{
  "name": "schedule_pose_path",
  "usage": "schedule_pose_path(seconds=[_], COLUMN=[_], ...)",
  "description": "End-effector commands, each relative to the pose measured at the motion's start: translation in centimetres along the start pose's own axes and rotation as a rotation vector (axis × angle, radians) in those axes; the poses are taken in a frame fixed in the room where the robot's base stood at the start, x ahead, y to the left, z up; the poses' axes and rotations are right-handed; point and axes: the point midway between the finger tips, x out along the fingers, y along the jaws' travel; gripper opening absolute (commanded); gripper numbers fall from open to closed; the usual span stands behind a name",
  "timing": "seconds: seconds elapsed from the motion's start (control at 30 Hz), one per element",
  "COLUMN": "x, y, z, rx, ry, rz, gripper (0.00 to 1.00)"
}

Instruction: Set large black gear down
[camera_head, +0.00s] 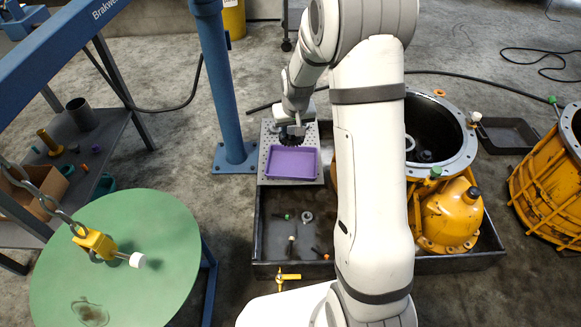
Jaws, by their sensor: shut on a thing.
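The large black gear (291,140) is dark and toothed. My gripper (292,131) is shut on it, above the far edge of a purple tray (291,174). The gear overlaps the tray's back rim in the picture; I cannot tell whether it touches the tray or hangs above it. The gripper's fingers are small in this view and partly hidden by the wrist. The purple tray looks empty apart from the gear at its far edge.
The tray sits on a perforated grey plate (268,150). In front is a dark bin (262,240) with small loose parts. A blue post (222,90) stands left, a yellow housing (445,215) right. A green round table (170,225) is front left.

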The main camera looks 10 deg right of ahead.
Motion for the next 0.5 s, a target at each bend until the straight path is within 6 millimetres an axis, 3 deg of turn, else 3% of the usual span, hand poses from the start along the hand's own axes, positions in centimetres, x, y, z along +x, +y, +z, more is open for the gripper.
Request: schedule_pose_path(seconds=[0.03, 0.2, 0.5], x=[2.0, 7.2, 17.4], y=[0.0, -0.1, -0.2], z=[-1.2, -4.9, -9.5], rx=[-0.005, -0.020, -0.048], ry=[-0.001, -0.001, -0.001], rz=[-0.001, -0.005, -0.012], gripper=[0.00, 0.00, 0.00])
